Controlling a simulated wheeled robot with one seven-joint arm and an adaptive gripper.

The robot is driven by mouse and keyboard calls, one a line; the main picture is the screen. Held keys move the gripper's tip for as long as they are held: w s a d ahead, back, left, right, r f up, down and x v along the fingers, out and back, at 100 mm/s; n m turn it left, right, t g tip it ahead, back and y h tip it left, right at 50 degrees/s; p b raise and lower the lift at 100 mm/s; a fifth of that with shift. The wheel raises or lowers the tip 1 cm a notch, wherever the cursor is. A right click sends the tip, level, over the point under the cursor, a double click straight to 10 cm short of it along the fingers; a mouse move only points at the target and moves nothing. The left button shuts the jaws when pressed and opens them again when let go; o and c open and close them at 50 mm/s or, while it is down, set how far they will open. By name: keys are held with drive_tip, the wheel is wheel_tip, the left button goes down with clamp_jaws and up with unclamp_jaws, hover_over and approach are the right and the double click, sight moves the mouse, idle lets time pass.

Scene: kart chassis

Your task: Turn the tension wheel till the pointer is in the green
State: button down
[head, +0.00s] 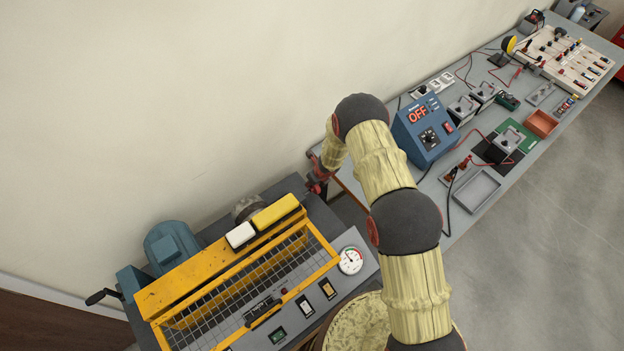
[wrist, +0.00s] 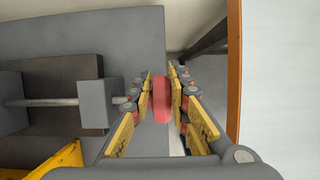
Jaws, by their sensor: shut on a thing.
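The tension wheel (wrist: 161,99) shows in the wrist view as a red rim seen nearly edge-on. My gripper (wrist: 162,88) has its yellow-padded fingers on both sides of that rim and is shut on it. A grey shaft (wrist: 50,102) runs from the left to a grey block beside the wheel. In the head view my gripper (head: 318,178) is at the far right corner of the yellow-framed machine (head: 184,277), partly hidden by my arm. The round white gauge (head: 350,260) has coloured marks on its face; its pointer is too small to read surely.
A blue motor (head: 172,246) and a black crank handle (head: 102,296) are at the machine's left end. A workbench (head: 455,222) with a blue power unit (head: 424,130) reading OFF and several small parts runs along the wall to the right. The floor in front of the bench is clear.

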sight(318, 189)
idle(0.5)
drive_tip(key=c, duration=1.7)
unclamp_jaws()
drive_tip(key=v, duration=1.2)
drive_tip(key=shift+a, duration=0.1)
